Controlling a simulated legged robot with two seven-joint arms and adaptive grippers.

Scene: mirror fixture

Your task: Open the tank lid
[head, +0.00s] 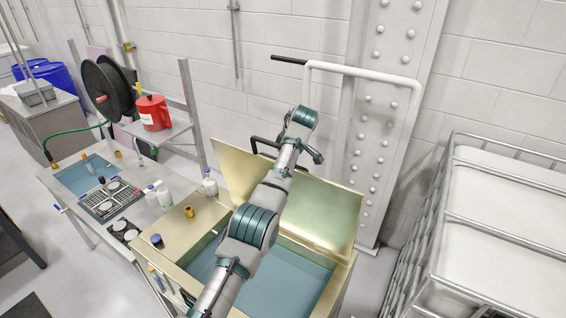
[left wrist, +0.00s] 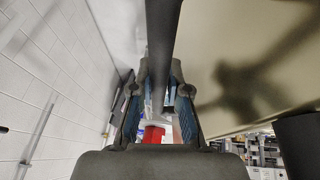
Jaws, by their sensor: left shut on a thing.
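The tank lid (head: 320,215) is a brassy flat panel standing raised at the back of the tank (head: 345,280), tilted up from the opening. Blue-green liquid shows below it. The lid's dark handle (head: 265,146) shows above its top edge, partly behind my arm. In the left wrist view, my left gripper (left wrist: 160,88) is shut around the dark handle bar (left wrist: 163,35), beside the tan lid face (left wrist: 245,35), which carries the gripper's shadow. In the head view my arm crosses over the tank and hides part of the lid; the fingers are not clear there. My right gripper is not in view.
A riveted steel column (head: 375,150) and white pipe (head: 365,72) stand behind the lid. A caged white container (head: 510,230) is at right. At left are a workbench with bottles (head: 163,193), a red jug (head: 153,112) on a shelf, and a black reel (head: 108,88).

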